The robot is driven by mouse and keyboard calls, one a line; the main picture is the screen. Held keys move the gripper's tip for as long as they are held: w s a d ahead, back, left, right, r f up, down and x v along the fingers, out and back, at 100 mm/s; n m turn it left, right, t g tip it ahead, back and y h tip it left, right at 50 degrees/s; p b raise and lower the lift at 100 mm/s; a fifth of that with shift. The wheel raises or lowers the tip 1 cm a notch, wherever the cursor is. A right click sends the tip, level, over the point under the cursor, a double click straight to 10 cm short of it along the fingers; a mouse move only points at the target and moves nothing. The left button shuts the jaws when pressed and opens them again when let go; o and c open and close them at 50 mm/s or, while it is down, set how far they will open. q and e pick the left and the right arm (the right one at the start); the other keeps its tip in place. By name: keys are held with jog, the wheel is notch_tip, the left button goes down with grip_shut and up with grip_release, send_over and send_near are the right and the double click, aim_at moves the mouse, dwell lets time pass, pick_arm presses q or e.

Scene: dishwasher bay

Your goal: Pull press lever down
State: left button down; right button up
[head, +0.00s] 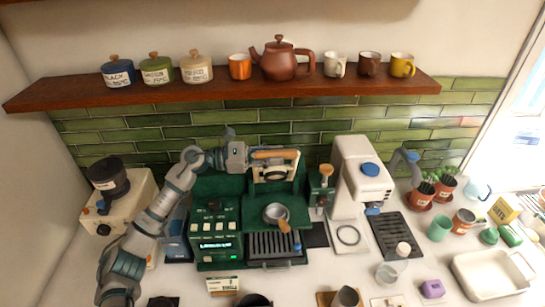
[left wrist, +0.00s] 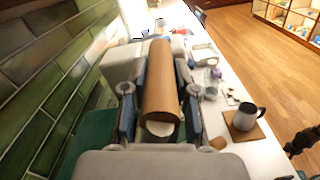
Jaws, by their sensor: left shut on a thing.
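The press lever has a wooden handle (head: 278,154) that lies level above the green press machine (head: 215,225). My left gripper (head: 250,157) reaches it from the left side. In the left wrist view the wooden handle (left wrist: 161,85) runs lengthwise between the two fingers of my left gripper (left wrist: 158,100), which are shut on it. A metal cup with a wooden handle (head: 277,213) sits at the front of the machine below the lever. My right gripper is not in view.
A white machine with a blue cap (head: 360,175) stands to the right. A cream grinder (head: 120,205) stands at the left. A wooden shelf (head: 215,92) with canisters, a teapot and cups hangs above. A glass (head: 387,273) and a white tray (head: 492,274) are on the counter.

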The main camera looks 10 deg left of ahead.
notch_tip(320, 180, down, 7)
jog(key=b, duration=0.6)
pick_arm(q)
jog(key=s+d+f+m+b, duration=0.1)
jog(key=s+f+m+b, duration=0.5)
jog(key=s+b, duration=0.1)
jog(key=shift+d, duration=0.2)
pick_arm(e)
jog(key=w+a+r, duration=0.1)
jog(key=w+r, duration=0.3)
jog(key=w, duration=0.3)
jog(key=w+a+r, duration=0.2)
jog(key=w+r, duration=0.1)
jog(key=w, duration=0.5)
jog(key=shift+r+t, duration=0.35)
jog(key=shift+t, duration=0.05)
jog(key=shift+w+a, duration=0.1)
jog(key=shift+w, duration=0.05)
pick_arm(q)
jog(key=c, duration=0.9)
grip_release()
jog(key=shift+s, duration=0.1)
